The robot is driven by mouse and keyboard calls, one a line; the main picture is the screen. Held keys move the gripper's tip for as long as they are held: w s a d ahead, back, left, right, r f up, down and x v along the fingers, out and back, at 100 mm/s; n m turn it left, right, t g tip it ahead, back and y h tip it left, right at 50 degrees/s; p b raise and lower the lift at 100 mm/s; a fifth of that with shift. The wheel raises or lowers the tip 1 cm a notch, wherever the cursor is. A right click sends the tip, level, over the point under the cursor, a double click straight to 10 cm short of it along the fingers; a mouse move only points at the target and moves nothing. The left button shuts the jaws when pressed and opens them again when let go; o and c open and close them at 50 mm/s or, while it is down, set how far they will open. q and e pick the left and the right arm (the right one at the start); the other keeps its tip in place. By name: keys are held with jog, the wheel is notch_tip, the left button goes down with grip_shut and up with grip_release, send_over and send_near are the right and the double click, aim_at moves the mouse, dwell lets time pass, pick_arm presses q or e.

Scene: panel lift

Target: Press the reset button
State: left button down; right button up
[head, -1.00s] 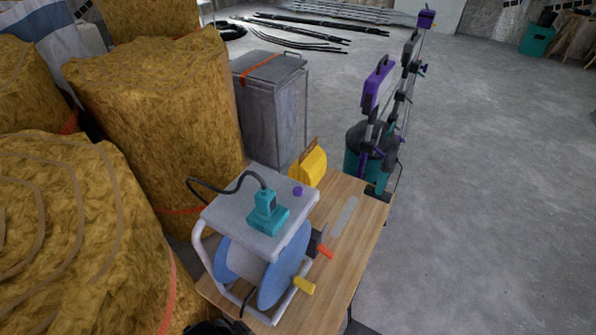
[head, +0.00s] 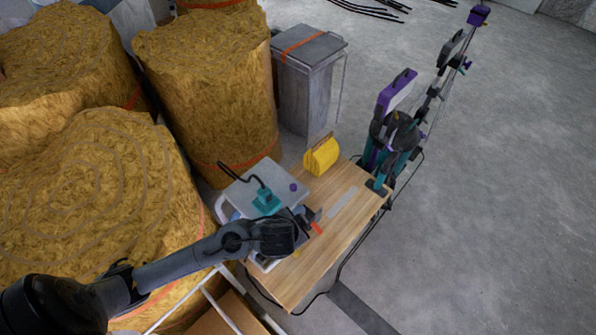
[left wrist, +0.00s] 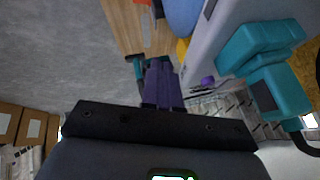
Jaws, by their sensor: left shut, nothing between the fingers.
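A small purple round button (head: 293,187) sits on the grey top plate (head: 275,176) of a cable reel, near the plate's far right corner. It also shows in the left wrist view (left wrist: 207,80), beside a teal plug-like block (left wrist: 272,62). I cannot read any label on it. My left gripper (head: 300,222) is beside the reel on its near right side, a short way from the button and apart from it. It is shut and empty. My left arm hides much of the reel's drum. My right gripper is in neither view.
The reel stands on a wooden bench (head: 335,235), with a yellow block (head: 321,156) behind it. A purple and teal panel lift (head: 397,130) stands beyond the bench end. Large straw-coloured rolls (head: 205,85) crowd the left. Open concrete floor (head: 500,180) lies right.

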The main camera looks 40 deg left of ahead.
aim_at(293, 189)
pick_arm(q)
jog(key=w+a+r+y+p, duration=0.1)
jog(key=w+a+r+p, duration=0.2)
jog(key=r, duration=0.3)
jog(key=w+a+r+t+y+p, duration=0.1)
jog(key=w+a+r+p, duration=0.2)
jog(key=w+a+r, duration=0.2)
jog(key=shift+w+r+n+y, duration=0.3)
jog(key=shift+r+n, duration=0.1)
jog(key=shift+r, duration=0.15)
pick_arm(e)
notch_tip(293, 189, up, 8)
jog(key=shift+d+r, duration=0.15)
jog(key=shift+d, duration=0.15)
pick_arm(q)
jog(key=shift+f, duration=0.15)
notch_tip(293, 189, down, 9)
jog(key=b, duration=0.8)
jog(key=shift+r, duration=0.2)
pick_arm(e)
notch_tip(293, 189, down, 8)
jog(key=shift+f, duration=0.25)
pick_arm(q)
jog(key=shift+f, duration=0.1)
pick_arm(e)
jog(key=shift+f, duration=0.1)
